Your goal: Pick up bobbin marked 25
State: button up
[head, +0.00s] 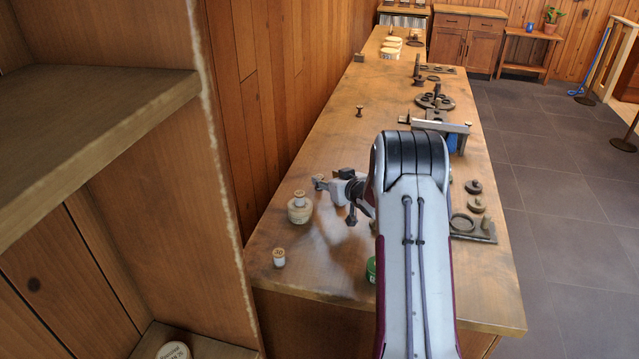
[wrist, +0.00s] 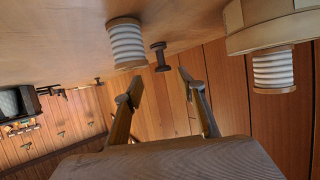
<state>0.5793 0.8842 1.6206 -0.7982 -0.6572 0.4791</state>
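My gripper (wrist: 160,76) is open and empty in the wrist view, with its fingers spread. It also shows in the head view (head: 333,192), low over the bench. In the wrist view, which is turned over, a white-wound bobbin (wrist: 127,44) stands just beyond the left finger, apart from it. Another white-wound bobbin (wrist: 273,70) is at the right, against a cream jar (wrist: 270,32). In the head view a bobbin (head: 299,195) sits on that jar, and one (head: 279,257) stands near the front-left edge. Its top mark is too small to read surely; I cannot tell which is 25.
A small dark spool (head: 360,111) stands farther back on the bench (head: 330,140). A green item (head: 371,268) is partly hidden by my arm. Dark round parts (head: 474,187) and a tray (head: 485,232) lie along the right side. A plank wall borders the left.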

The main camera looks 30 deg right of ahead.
aim_at(320, 177)
jog(key=shift+a+x, duration=0.15)
jog(key=shift+x, duration=0.6)
jog(key=shift+a+x, duration=0.15)
jog(key=shift+x, duration=1.55)
jog(key=c, duration=0.9)
